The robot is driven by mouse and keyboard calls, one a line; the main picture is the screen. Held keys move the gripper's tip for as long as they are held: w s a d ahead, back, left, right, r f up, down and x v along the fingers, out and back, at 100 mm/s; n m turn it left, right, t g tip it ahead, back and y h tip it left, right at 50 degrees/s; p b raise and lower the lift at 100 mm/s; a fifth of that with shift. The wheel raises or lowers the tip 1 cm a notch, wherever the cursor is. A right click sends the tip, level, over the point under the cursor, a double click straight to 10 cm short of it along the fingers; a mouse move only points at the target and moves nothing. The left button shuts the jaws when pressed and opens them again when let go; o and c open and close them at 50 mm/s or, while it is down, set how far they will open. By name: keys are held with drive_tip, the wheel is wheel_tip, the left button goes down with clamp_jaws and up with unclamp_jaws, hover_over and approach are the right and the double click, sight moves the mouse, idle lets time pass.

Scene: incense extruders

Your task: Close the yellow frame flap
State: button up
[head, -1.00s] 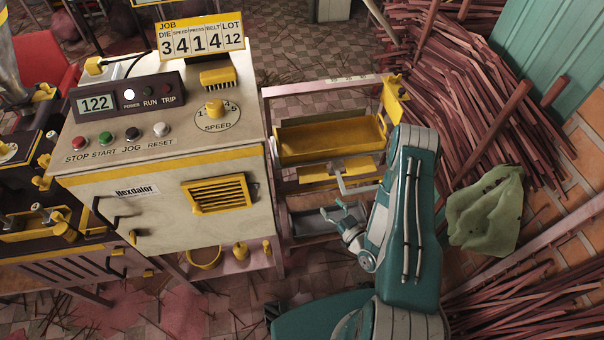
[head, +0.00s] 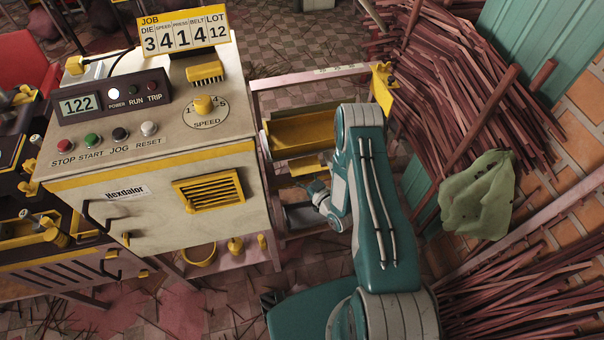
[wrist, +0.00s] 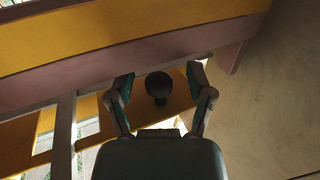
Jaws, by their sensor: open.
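A yellow panel (head: 303,131) slants within the pink frame (head: 310,76) beside the cream machine; a smaller yellow strip (head: 305,166) shows below it. I cannot tell for sure which is the flap. My gripper (head: 317,190) is low in front of the frame, with my arm covering the right part. In the wrist view, my gripper (wrist: 160,75) is open, its fingers on either side of a dark round knob (wrist: 158,86) in front of a yellow surface (wrist: 180,98). Whether the fingers touch anything is unclear. A broad yellow band (wrist: 120,38) crosses above.
The cream machine (head: 150,215) stands close on the left, with buttons and a yellow vent. Bundles of reddish sticks (head: 440,100) fill the right side, and a green cloth (head: 478,195) hangs there.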

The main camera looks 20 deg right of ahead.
sight(300, 167)
clamp_jaws()
drive_tip(key=shift+r, duration=0.1)
idle(0.3)
drive_tip(key=r+g, duration=0.1)
drive_tip(key=g, duration=0.1)
drive_tip(key=r+m+g+h, duration=0.1)
drive_tip(key=shift+s+g, duration=0.2)
drive_tip(key=shift+g, duration=0.2)
wheel_tip(300, 167, up, 2)
drive_tip(key=g, duration=0.2)
drive_tip(key=m+g, duration=0.1)
drive_tip(key=g, duration=0.1)
drive_tip(key=shift+d+r+m+h, duration=0.1)
drive_tip(key=shift+m+h, duration=0.2)
drive_tip(key=shift+h, duration=0.1)
drive_tip(key=shift+w+r+m+g, duration=0.25)
drive_tip(key=shift+r+g, duration=0.25)
drive_tip(key=shift+g, duration=0.65)
drive_tip(key=shift+w+r+m+g, duration=0.25)
drive_tip(key=shift+r+g, duration=0.2)
drive_tip(key=shift+g, duration=0.7)
drive_tip(key=shift+w+r+m+g+h, duration=0.15)
drive_tip(key=shift+w+r+m+g, duration=0.15)
drive_tip(key=shift+g, duration=0.75)
drive_tip(key=shift+w+r+m+g+h, duration=0.2)
drive_tip(key=shift+w+r+g, duration=0.15)
drive_tip(key=shift+g, duration=0.7)
drive_tip(key=shift+w, duration=0.1)
